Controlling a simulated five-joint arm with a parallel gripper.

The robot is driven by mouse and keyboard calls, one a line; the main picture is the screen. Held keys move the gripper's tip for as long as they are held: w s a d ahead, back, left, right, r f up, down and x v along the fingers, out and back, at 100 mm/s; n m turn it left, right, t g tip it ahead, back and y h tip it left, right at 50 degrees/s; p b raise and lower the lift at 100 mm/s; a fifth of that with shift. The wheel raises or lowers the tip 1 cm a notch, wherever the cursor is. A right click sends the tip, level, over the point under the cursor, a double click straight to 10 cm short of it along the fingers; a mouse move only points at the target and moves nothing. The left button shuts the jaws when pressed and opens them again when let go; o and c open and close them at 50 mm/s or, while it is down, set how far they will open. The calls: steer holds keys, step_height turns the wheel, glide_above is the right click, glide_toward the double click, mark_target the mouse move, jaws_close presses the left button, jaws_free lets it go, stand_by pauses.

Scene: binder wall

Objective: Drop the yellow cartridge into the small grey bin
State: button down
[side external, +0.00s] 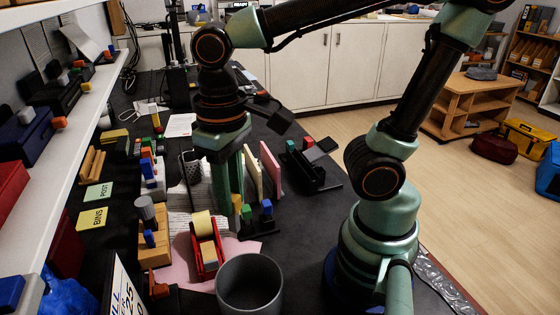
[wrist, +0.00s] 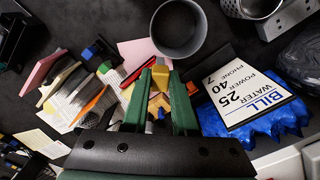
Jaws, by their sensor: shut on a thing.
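The yellow cartridge (wrist: 160,76) is between my gripper's green fingertips (wrist: 160,72) in the wrist view. My gripper is shut on it. In the side view my gripper (side external: 228,200) points down over the desk, and a yellow piece, apparently the cartridge (side external: 237,203), shows at its fingertips. The small grey bin (side external: 248,303) is a round, open container at the near edge of the side view, apart from my gripper. It also shows at the top of the wrist view (wrist: 161,24), beyond the fingertips. I see nothing inside it.
A red tape dispenser (side external: 207,252) stands between my gripper and the bin. Small coloured blocks in a black holder (side external: 262,230) and upright folders (side external: 271,168) are close to the gripper.

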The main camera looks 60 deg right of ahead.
steer(key=s+a+f, duration=0.1)
steer(key=s+f, duration=0.3)
steer(key=f, duration=0.1)
steer(key=shift+a+f, duration=0.25)
steer(key=shift+f, duration=0.1)
stand_by(0.3)
steer(key=c, duration=0.6)
jaws_free()
step_height(320, 180, up, 12)
steer(key=shift+r, duration=0.1)
